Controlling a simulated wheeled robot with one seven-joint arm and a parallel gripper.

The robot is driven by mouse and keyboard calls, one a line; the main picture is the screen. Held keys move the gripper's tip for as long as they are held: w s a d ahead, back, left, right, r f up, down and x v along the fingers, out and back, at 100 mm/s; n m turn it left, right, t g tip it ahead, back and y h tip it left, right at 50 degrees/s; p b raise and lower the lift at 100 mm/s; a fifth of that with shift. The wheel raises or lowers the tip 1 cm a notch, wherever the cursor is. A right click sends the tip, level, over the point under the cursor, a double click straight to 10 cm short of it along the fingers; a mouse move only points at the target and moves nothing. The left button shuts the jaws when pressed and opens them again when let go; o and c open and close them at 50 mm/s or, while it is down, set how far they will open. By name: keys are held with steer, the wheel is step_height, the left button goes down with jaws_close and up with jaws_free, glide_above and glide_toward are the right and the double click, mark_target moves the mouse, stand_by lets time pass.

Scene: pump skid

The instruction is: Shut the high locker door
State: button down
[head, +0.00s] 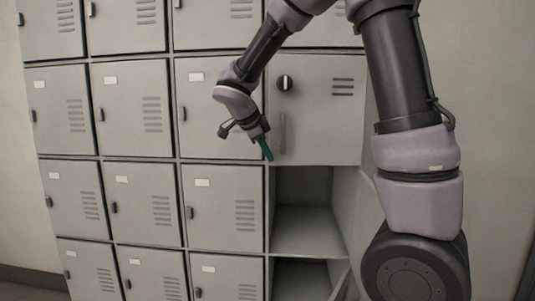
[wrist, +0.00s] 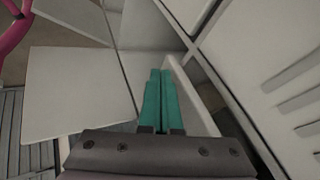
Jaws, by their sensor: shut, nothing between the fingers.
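My gripper (head: 266,150) is at the door's lower left edge, left of the handle, pointing downward. Its teal fingers (wrist: 160,100) are together and empty in the wrist view. I cannot tell whether they touch the door. A slotted pale panel (wrist: 285,85) shows right of them.
Below the door is an open, empty compartment (head: 305,232), with another open one (head: 298,280) under it. Shut lockers (head: 137,108) fill the left. A bare wall (head: 480,120) is at the right. A pink object (wrist: 14,28) shows at the wrist view's upper left.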

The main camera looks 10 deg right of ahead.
steer(key=shift+w+d, duration=0.1)
steer(key=shift+w, duration=0.2)
steer(key=w+m, duration=0.1)
steer(key=w+m+g, duration=0.1)
steer(key=w+m+h, duration=0.1)
steer(key=shift+w+d+r+g, duration=0.1)
steer(key=shift+w+d+g, duration=0.2)
steer(key=shift+w+d, duration=0.1)
stand_by(0.3)
